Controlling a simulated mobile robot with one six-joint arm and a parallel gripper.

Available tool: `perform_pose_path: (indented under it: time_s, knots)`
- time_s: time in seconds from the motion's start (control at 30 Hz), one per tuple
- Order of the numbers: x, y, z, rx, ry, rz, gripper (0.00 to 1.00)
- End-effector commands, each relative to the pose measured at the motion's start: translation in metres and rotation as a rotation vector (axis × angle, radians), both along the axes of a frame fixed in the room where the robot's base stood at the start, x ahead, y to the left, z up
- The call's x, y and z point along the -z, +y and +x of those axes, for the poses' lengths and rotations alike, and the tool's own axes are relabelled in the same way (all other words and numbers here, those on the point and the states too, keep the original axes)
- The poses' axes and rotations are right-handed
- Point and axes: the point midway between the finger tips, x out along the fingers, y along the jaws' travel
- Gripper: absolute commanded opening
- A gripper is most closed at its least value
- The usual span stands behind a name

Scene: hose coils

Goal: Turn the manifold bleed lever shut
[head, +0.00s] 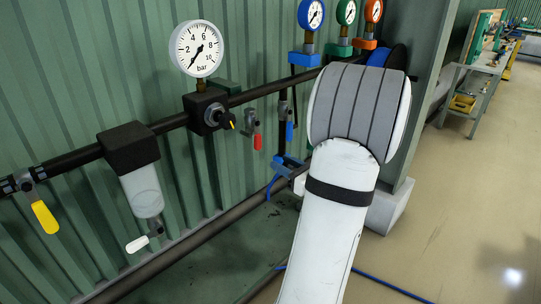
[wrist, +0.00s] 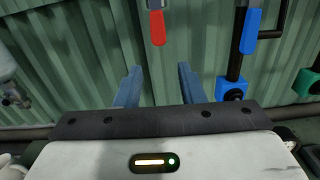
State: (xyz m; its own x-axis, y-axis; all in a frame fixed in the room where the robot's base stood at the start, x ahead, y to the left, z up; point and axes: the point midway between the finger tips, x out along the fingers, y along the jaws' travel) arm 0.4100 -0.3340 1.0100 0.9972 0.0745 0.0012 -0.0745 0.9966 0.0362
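Several levers are in view; no readable label marks one as the bleed lever. A red lever (head: 257,141) hangs downward just below the black manifold pipe (head: 262,92); in the wrist view the red lever (wrist: 157,27) hangs at top centre. A blue lever (head: 289,131) hangs to its right, also in the wrist view (wrist: 251,31). A yellow lever (head: 44,216) slants down at far left, and a white lever (head: 137,244) sits under the filter bowl. My gripper (wrist: 158,74) is open and empty, its fingers below the red lever in the picture, apart from it.
A pressure gauge (head: 196,48) and a black regulator with a knob (head: 207,113) stand left of the red lever. A filter bowl (head: 142,190) hangs further left. Blue, green and orange gauges stand at upper right. Green corrugated wall (wrist: 90,75) lies close behind.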

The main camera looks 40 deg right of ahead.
Motion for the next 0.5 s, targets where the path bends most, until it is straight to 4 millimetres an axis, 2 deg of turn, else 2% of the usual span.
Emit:
perform_pose_path:
  time_s: [0.5]
  knots:
    - [0.000,0.004,0.037,-0.004,0.001,0.000,0.35]
